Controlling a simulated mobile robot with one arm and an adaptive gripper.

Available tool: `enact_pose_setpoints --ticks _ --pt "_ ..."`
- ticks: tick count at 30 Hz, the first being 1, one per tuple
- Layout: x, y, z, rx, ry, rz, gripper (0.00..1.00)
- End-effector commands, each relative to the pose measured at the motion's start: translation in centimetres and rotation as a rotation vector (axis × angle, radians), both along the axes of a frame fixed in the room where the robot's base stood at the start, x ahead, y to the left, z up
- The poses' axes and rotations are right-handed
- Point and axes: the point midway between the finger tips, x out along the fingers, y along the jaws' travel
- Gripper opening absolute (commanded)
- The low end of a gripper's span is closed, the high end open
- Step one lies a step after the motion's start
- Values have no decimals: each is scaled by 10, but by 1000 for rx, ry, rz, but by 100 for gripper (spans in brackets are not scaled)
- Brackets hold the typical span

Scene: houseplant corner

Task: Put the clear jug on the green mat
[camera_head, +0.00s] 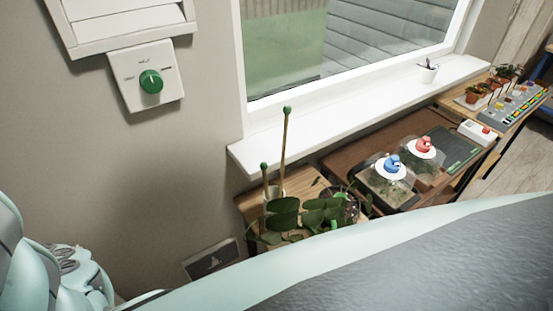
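A clear, round-rimmed vessel (352,197) stands behind the plant leaves on the wooden surface. It is partly hidden, and I cannot tell for sure that it is the clear jug. A flat dark green rectangle (457,151) lies further right along the bench and looks like the green mat. Nothing stands on its visible part. My gripper cannot be made out. Large pale mint parts of my own body fill the lower edge and the lower left and hide what is below them.
Two clear domes, with a blue knob (391,162) and a red knob (423,145), stand between the plant (284,214) and the dark green rectangle. A white box (478,132) with a red button is beyond it. The white windowsill (340,125) runs behind.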

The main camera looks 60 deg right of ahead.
Motion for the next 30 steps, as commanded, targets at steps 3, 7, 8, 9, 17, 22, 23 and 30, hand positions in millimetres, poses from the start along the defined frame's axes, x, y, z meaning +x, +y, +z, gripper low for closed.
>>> enact_pose_setpoints --ticks 3,7,8,9,17,22,23,30 --pt "-2 5 -4 0 1 4 48" --pt "-3 6 -5 0 0 4 48" --pt "-2 5 -5 0 0 4 48" --pt "-2 5 -5 -1 0 3 48" --pt "-2 5 -5 -1 0 1 33" --pt "-2 5 -5 -1 0 1 16" --pt "-2 5 -5 -1 0 1 13" --pt "-2 4 -5 -1 0 0 0"
